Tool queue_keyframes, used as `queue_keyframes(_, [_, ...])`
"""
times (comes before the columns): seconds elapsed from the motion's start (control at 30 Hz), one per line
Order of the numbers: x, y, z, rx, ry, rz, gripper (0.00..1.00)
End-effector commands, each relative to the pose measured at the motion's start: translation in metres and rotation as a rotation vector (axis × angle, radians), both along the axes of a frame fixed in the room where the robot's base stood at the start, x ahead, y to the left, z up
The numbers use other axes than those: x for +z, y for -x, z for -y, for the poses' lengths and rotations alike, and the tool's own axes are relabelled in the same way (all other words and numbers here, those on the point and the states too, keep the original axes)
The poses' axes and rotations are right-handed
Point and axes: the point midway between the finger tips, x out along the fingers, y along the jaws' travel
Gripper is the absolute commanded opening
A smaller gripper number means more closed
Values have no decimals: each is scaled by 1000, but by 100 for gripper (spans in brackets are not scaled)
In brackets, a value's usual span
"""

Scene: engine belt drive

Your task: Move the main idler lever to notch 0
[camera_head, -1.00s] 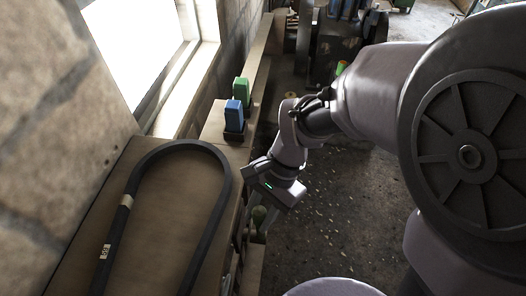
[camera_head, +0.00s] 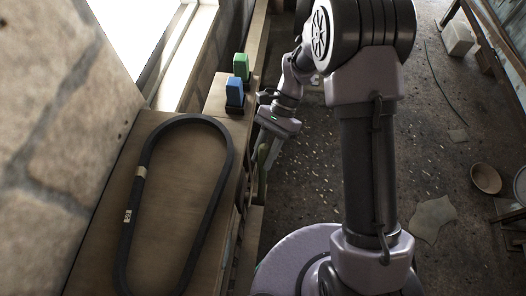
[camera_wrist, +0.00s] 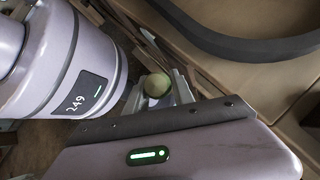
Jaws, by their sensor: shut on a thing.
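A round olive-green knob (camera_wrist: 157,85), which looks like the end of the main idler lever, sits between my gripper's fingers in the wrist view. My gripper (camera_head: 266,158) is shut on it at the front edge of the bench. The knob also shows small and partly covered in the head view (camera_head: 262,153). The lever's shaft and any notch marks are hidden or too small to read, so I cannot tell its notch.
A black belt loop (camera_head: 226,180) lies on the wooden bench (camera_head: 178,165). A blue block (camera_head: 234,92) and a green block (camera_head: 241,66) stand in dark holders behind it. A stone wall is at the left. Open floor lies right, with a bowl (camera_head: 486,178) farther off.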

Motion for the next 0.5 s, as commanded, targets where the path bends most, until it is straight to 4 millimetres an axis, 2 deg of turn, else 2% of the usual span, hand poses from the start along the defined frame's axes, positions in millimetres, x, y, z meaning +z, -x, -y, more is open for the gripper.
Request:
queue_keyframes(0.23, [0, -3, 0, -1, 0, 9, 0])
queue_keyframes(0.27, [-1, -3, 0, -1, 0, 9, 31])
queue_keyframes(0.3, [-1, -3, 0, -1, 0, 9, 39])
queue_keyframes(0.37, [-1, -3, 0, 0, 1, 8, 50])
queue_keyframes(0.5, [-1, -2, 0, 1, 0, 9, 50])
